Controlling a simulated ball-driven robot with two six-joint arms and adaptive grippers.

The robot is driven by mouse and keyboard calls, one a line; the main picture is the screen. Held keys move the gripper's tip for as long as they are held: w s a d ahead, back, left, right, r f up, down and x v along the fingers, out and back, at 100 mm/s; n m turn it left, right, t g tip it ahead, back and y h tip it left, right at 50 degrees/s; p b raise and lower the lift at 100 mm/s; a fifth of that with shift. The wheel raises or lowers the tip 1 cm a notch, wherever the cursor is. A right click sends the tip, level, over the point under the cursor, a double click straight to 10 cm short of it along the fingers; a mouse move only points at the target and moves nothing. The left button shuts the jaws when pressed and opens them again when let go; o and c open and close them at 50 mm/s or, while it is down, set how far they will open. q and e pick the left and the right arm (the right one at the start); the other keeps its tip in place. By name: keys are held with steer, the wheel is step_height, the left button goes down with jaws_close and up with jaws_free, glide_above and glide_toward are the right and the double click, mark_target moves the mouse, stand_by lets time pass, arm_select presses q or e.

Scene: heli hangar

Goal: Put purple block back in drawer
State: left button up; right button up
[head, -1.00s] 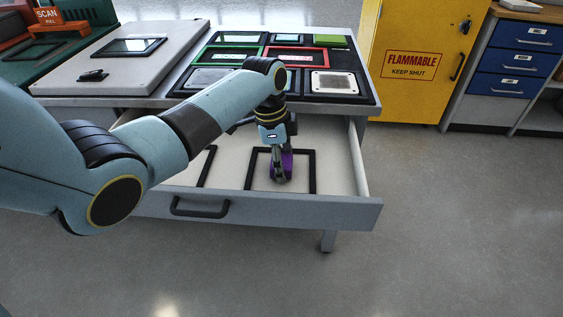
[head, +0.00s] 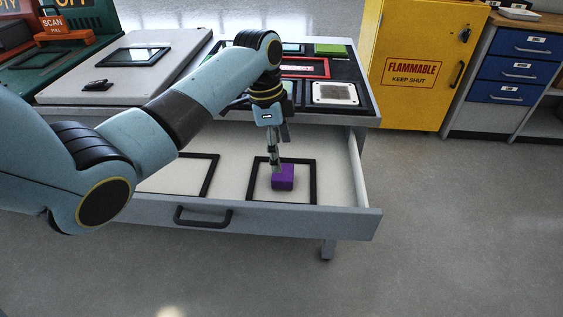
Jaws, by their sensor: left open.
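The purple block (head: 283,178) lies in the open drawer (head: 335,189), inside the right-hand black square frame (head: 313,183) on the drawer floor. My left gripper (head: 275,168) is open and points down just above and behind the block, with its fingertips close to the block's top edge. I cannot tell whether a finger still touches it. My right gripper is not in view.
The drawer front has a black handle (head: 203,216). A second black frame (head: 211,177) lies to the left. The tabletop behind holds a black panel with framed pieces, including a red frame (head: 305,67). A yellow cabinet (head: 413,65) stands at right; the floor there is clear.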

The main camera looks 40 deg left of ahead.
arm_select(q)
steer(key=shift+s+a+r, duration=0.1)
steer(key=shift+a+r, duration=0.1)
steer(key=shift+r, duration=0.95)
steer(key=shift+s+a+r, duration=0.1)
steer(key=shift+a+r, duration=0.05)
steer(key=shift+r, duration=1)
